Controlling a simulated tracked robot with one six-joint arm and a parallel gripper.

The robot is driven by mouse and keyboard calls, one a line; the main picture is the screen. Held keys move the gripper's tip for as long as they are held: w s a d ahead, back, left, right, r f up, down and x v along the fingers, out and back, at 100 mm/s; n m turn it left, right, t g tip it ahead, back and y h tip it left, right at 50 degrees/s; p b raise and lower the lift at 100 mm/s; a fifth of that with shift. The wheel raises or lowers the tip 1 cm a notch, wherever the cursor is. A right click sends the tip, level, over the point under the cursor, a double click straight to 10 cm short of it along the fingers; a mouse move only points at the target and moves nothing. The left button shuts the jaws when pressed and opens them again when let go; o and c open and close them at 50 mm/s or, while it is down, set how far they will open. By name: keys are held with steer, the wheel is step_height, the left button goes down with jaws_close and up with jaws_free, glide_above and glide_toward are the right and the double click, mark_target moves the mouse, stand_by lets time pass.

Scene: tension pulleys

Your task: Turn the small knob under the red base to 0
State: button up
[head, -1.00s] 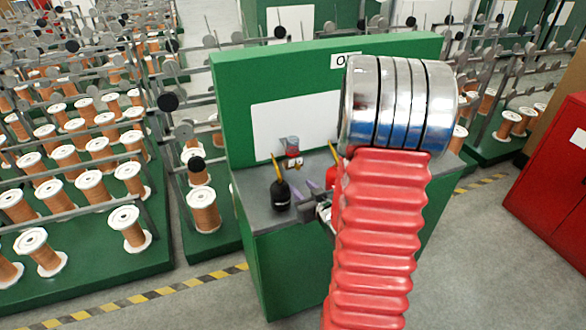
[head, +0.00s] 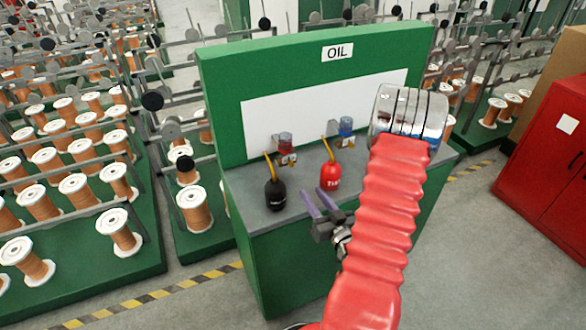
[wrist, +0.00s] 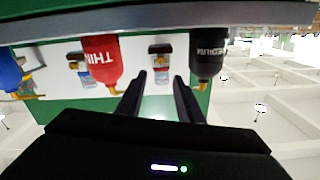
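The device with the red base (head: 286,138) is mounted at the back of the green oil bench, behind the black bottle. Its small knob (head: 288,158) shows below the base, but its setting is too small to read. In the wrist view, which is upside down, this device (wrist: 160,62) appears between and beyond my fingertips. My gripper (head: 314,191) is open and empty over the bench's front edge, between the black and red bottles; its two fingers also show apart in the wrist view (wrist: 159,77).
A black bottle (head: 275,195) and a red bottle (head: 330,176) with yellow nozzles stand on the grey bench top (head: 255,218). A similar blue device (head: 345,126) is at right. A blue bottle (wrist: 10,72) shows in the wrist view.

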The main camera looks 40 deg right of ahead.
mark_target(293, 166)
steer(key=shift+w, duration=0.15)
steer(key=x, duration=1.3)
steer(key=shift+w, duration=0.35)
steer(key=shift+c, duration=0.7)
jaws_close()
